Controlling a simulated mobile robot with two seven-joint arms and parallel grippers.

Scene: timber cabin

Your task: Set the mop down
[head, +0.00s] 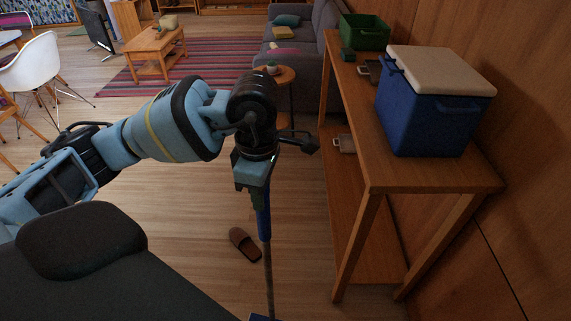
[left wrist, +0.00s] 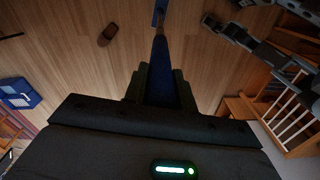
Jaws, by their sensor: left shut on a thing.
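My left gripper (head: 260,190) is shut on the upper part of the mop's blue handle (head: 263,222). The mop hangs about upright from it, and its thin brown shaft (head: 268,275) runs down to a blue part (head: 262,318) at the picture's bottom edge. Most of that lower end is cut off. In the left wrist view the blue handle (left wrist: 158,72) sits between my dark fingers (left wrist: 160,88), and a blue lower end (left wrist: 160,12) shows at the top. I cannot tell whether it touches the floor.
A brown slipper (head: 244,244) lies on the floor left of the shaft. A wooden console table (head: 400,180) stands right, carrying a blue cooler (head: 425,115) with a pale lid and a green crate (head: 364,32). A small round side table (head: 284,75) stands behind my gripper. Floor left of the slipper is clear.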

